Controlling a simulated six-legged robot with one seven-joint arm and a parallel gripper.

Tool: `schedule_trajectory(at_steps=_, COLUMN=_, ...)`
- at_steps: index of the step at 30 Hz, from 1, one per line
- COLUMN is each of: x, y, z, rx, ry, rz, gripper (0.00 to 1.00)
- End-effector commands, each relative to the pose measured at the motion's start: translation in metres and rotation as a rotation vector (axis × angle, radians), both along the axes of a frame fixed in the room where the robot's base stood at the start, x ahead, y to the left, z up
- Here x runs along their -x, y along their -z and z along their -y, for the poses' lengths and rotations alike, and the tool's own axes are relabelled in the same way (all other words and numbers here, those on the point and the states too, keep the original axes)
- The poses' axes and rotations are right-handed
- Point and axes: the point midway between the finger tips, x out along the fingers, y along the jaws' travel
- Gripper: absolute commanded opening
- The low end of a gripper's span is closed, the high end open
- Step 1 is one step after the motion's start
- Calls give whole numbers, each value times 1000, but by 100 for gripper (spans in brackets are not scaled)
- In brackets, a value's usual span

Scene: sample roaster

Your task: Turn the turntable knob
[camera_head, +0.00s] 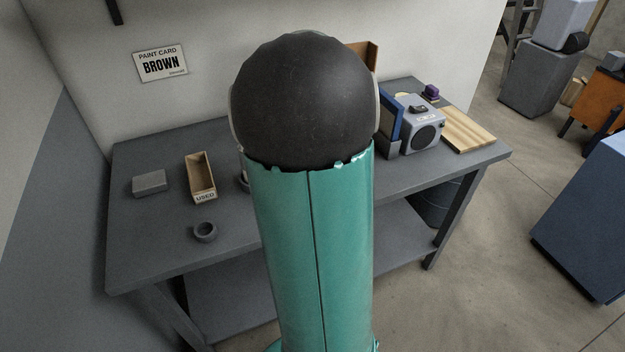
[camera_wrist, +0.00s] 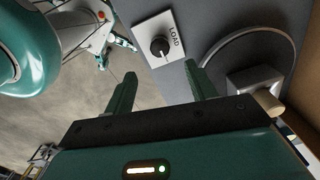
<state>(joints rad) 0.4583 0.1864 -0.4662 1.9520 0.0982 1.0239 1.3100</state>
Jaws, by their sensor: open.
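In the wrist view a round black knob (camera_wrist: 160,47) with a pale mark sits on a white plate (camera_wrist: 153,27) lettered LOAD, on a grey surface near its edge. My gripper (camera_wrist: 160,73) is open and empty. Its two green fingers point towards the knob, which shows just beyond and between the fingertips, with no contact visible. A grey curved rim (camera_wrist: 218,45), possibly the turntable, lies right of the plate. In the head view my arm covers the middle of the grey table (camera_head: 130,235), and the knob and my gripper are hidden.
A grey block (camera_wrist: 257,84) with a tan peg stands right of my fingers. The table's front left is mostly clear.

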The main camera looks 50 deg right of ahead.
Motion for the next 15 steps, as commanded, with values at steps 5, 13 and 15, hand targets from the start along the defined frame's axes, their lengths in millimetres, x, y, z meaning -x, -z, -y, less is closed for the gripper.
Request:
schedule_trajectory(at_steps=5, x=0, y=-29, z=0, rx=1, ry=1, rz=2, gripper=56)
schedule_trajectory(at_steps=13, x=0, y=-40, z=0, rx=0, ry=1, rz=0, gripper=56)
schedule_trajectory(at_steps=15, x=0, y=-39, z=0, rx=0, ry=1, rz=0, gripper=56)
